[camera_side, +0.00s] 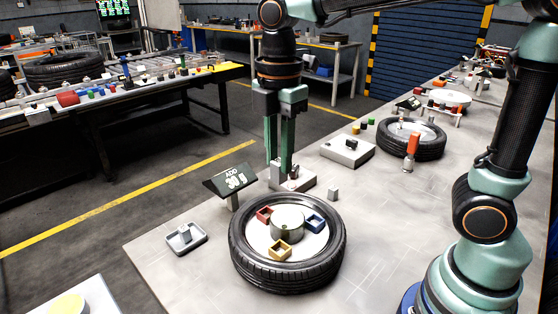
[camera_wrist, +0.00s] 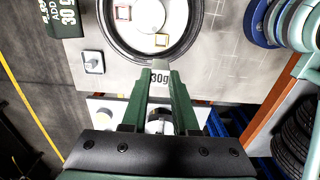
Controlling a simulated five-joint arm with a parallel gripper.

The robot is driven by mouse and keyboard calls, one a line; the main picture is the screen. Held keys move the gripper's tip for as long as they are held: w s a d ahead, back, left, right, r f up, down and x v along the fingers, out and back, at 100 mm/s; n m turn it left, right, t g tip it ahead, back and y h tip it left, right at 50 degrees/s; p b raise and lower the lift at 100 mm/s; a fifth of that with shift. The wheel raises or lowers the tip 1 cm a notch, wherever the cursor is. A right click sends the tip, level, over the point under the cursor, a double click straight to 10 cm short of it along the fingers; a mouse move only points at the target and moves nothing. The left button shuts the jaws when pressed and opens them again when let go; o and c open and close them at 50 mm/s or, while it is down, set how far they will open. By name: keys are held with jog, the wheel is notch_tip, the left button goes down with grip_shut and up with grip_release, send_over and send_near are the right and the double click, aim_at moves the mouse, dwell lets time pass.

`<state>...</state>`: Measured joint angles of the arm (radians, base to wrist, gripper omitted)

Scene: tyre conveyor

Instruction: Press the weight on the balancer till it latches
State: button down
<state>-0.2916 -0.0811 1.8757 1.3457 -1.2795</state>
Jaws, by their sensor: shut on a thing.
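My gripper (camera_side: 280,172) points down behind the tyre, its green fingers shut on a small grey weight (camera_side: 276,172). In the wrist view the weight (camera_wrist: 160,78) reads "30g" between the fingertips. The weight is over or beside a grey block (camera_side: 305,184); I cannot tell whether they touch. The balancer tyre (camera_side: 242,262) lies flat in front of my gripper, apart from it. On its pale disc are a red socket (camera_side: 264,215), a blue socket (camera_side: 315,223) and a yellow socket (camera_side: 279,250) around a grey hub (camera_side: 287,221). A sign (camera_side: 231,181) reads "ADD 30 g".
A small tray with a peg (camera_side: 186,237) stands left of the tyre. Another grey piece (camera_side: 333,193) stands right of my gripper. A grey box (camera_side: 347,150), a second tyre (camera_side: 414,140) and an orange-handled tool (camera_side: 412,148) are farther back. The bench right of the tyre is clear.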

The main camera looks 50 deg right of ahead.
notch_tip(320, 180, down, 10)
jog(key=shift+s, duration=0.15)
jog(key=shift+f, duration=2.75)
jog(key=shift+f, duration=1.25)
jog(key=c, duration=1.5)
grip_release()
grip_shut()
